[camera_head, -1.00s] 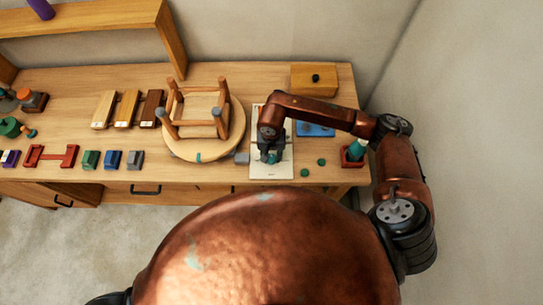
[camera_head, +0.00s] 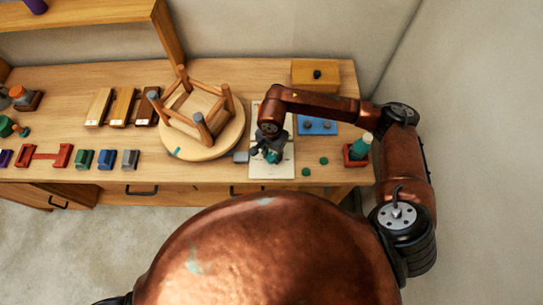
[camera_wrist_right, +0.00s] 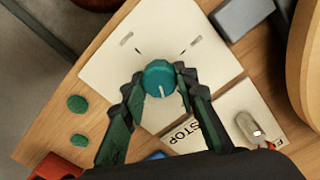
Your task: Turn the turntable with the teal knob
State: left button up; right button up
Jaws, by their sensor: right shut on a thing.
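The teal knob (camera_wrist_right: 159,75) sits on a pale panel (camera_wrist_right: 115,55) in the right wrist view, its white pointer line toward the bottom of the picture. My right gripper (camera_wrist_right: 158,84) is shut on the knob, a finger on each side. In the head view my right gripper (camera_head: 270,153) is over the panel (camera_head: 272,172) and largely hides the knob. The round wooden turntable (camera_head: 226,143) stands left of the panel, with a teal mark (camera_head: 176,152) at its front-left edge. An upturned stool (camera_head: 196,106) rests on it, turned at an angle. My left gripper is not in view.
A grey block (camera_head: 241,157) sits between turntable and panel. Green discs (camera_head: 323,160) and a red holder (camera_head: 355,155) lie right of the panel. Behind are a blue plate (camera_head: 318,128) and a wooden box (camera_head: 315,75). Sample boards (camera_head: 98,107) stand left of the turntable.

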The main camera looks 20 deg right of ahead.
jog(key=m+b, duration=0.1)
jog(key=m, duration=0.2)
jog(key=shift+f+m+b, duration=0.1)
jog(key=shift+m+b, duration=0.3)
jog(key=m+b, duration=0.1)
jog(key=m, duration=0.2)
jog(key=shift+m, duration=0.3)
jog(key=m+b, duration=0.1)
jog(key=m, duration=0.2)
jog(key=shift+m, duration=0.3)
jog(key=m, duration=0.3)
jog(key=shift+m+b, duration=0.3)
jog(key=m, duration=0.3)
jog(key=shift+m, duration=0.3)
jog(key=m, duration=0.3)
jog(key=shift+m, duration=0.4)
jog(key=m+p, duration=0.1)
jog(key=m, duration=0.3)
jog(key=shift+r, duration=0.2)
jog(key=shift+m+p, duration=0.65)
jog(key=shift+m, duration=1.45)
